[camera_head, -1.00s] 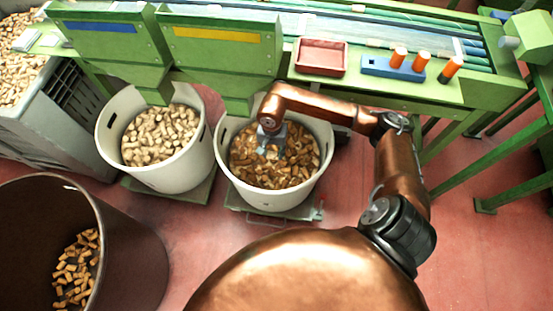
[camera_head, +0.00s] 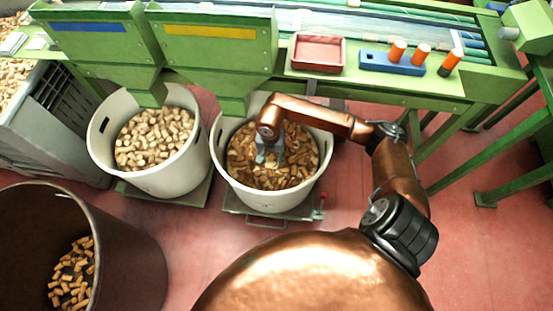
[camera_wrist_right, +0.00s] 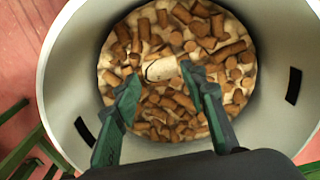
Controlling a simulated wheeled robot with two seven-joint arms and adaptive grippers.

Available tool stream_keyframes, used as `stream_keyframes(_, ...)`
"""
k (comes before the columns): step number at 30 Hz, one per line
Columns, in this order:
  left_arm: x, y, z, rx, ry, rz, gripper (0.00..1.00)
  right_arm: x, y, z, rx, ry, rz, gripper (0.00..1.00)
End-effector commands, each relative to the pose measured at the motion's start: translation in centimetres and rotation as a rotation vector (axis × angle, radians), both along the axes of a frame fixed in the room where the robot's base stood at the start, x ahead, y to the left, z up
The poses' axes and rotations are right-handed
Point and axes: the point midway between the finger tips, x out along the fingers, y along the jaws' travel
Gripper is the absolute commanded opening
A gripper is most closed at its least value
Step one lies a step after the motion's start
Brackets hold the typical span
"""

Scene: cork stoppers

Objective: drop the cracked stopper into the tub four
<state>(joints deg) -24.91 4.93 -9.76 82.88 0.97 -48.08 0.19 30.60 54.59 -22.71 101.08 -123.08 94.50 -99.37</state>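My right gripper (camera_head: 268,160) points down inside the right white tub (camera_head: 222,182), over brown corks. In the head view the stopper cannot be made out at the fingertips. A left white tub (camera_head: 97,150) holds pale corks, and a dark brown tub (camera_head: 125,255) holds tan corks. No tub number is readable. My left gripper is not in view.
A green machine (camera_head: 430,85) with two chutes stands behind the white tubs. A red tray (camera_head: 318,53) and a blue block with orange-topped pegs (camera_head: 392,64) sit on it. A grey crate (camera_head: 45,140) of corks is at left.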

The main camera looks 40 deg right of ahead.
Motion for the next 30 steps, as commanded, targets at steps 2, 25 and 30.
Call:
stream_keyframes(2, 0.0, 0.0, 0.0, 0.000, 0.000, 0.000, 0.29, 0.0, 0.0, 0.0, 0.000, 0.000, 0.000, 0.46)
stream_keyframes(25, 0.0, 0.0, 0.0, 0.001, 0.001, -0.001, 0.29, 0.2, -0.1, 5.9, -0.003, -0.005, 0.002, 0.54)
stream_keyframes(30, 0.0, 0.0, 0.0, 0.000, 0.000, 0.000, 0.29, 0.1, -0.1, 9.1, -0.002, -0.003, 0.001, 0.54)
